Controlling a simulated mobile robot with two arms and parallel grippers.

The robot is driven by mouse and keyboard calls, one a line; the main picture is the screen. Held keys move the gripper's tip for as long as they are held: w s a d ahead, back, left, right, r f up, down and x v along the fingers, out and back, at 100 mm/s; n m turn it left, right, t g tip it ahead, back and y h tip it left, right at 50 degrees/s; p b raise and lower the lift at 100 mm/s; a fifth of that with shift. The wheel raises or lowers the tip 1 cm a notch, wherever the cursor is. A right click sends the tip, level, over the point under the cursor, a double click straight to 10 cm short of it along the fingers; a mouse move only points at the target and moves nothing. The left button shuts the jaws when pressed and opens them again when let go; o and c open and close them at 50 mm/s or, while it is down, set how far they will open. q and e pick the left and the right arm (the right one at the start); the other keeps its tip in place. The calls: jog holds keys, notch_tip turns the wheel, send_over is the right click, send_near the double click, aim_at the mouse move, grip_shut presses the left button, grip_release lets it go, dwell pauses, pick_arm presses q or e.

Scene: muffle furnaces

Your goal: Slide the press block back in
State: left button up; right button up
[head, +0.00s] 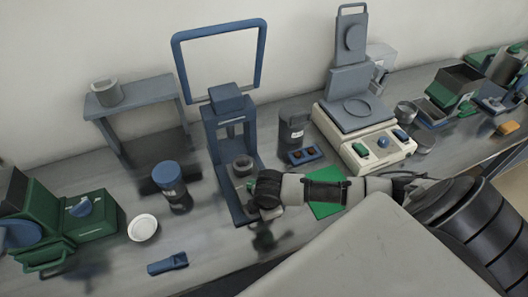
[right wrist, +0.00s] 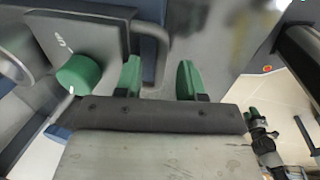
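The blue press (head: 218,140) stands upright on the bench in the head view, with a grey round piece (head: 242,163) inside its frame. In the right wrist view a dark grey block (right wrist: 75,35) with a white mark, a loop handle (right wrist: 160,45) and a green knob (right wrist: 78,74) fills the upper left; I cannot tell if it is the press block. My right gripper (right wrist: 160,80) has its green-padded fingers apart, with nothing clearly between them. A small dark, green-tipped part (right wrist: 260,135) may be my left gripper.
A beige balance-like device (head: 365,145) stands right of the press, with a green mat (head: 328,205) in front. A dark blue-lidded jar (head: 172,188), white dish (head: 143,228) and blue tool (head: 167,264) lie left. A grey stand (head: 140,92) is behind.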

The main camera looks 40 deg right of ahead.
jog(key=shift+f, duration=0.6)
jog(key=shift+c, duration=1.1)
grip_shut()
